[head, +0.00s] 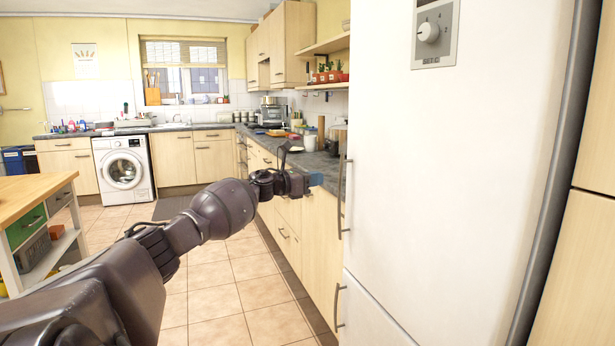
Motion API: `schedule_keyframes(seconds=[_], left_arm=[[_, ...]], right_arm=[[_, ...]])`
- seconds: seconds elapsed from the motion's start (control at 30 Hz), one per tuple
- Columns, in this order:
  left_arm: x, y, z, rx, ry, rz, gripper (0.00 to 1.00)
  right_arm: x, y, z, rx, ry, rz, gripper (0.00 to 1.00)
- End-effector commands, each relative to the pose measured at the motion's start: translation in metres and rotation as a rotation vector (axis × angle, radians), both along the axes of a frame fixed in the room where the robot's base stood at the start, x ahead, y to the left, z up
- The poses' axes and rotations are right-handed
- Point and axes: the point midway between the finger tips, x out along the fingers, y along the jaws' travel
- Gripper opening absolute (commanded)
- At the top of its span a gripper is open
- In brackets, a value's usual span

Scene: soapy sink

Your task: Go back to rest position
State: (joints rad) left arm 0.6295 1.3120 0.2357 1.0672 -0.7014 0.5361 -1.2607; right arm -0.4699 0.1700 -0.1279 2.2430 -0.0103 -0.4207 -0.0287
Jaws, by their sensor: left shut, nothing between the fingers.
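My left arm reaches in from the lower left of the head view. Its gripper (312,181) points to the right, in front of the counter's lower cupboards and close to the left edge of the white fridge. The left gripper is shut and holds nothing. My right gripper does not show.
A tall white fridge (470,190) fills the right side, very near. A dark worktop (262,139) with several items runs behind my gripper. A wooden-topped island (28,195) stands at the left. The washing machine (123,168) is far back. Tiled floor (215,290) between is clear.

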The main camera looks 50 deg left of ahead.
Motion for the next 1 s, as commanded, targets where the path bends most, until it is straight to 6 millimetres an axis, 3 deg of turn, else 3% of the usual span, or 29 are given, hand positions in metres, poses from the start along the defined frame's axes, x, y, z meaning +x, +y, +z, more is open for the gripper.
schedule_keyframes(seconds=[0.27,0.6,0.67,0.77,1.0], left_arm=[[-0.013,0.003,0.000,0.000,0.000,0.000,0.00],[-0.015,-0.001,-0.009,-0.030,0.008,0.000,0.00],[-0.019,-0.007,-0.023,-0.081,0.019,-0.001,0.00],[-0.030,-0.025,-0.060,-0.226,0.049,0.004,0.00],[-0.087,-0.093,-0.173,-0.732,0.151,0.065,0.00]], right_arm=[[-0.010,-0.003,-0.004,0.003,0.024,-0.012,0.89],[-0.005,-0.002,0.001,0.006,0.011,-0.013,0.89],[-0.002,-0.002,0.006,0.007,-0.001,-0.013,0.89],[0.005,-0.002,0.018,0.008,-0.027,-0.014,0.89],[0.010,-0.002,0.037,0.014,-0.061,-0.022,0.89]])
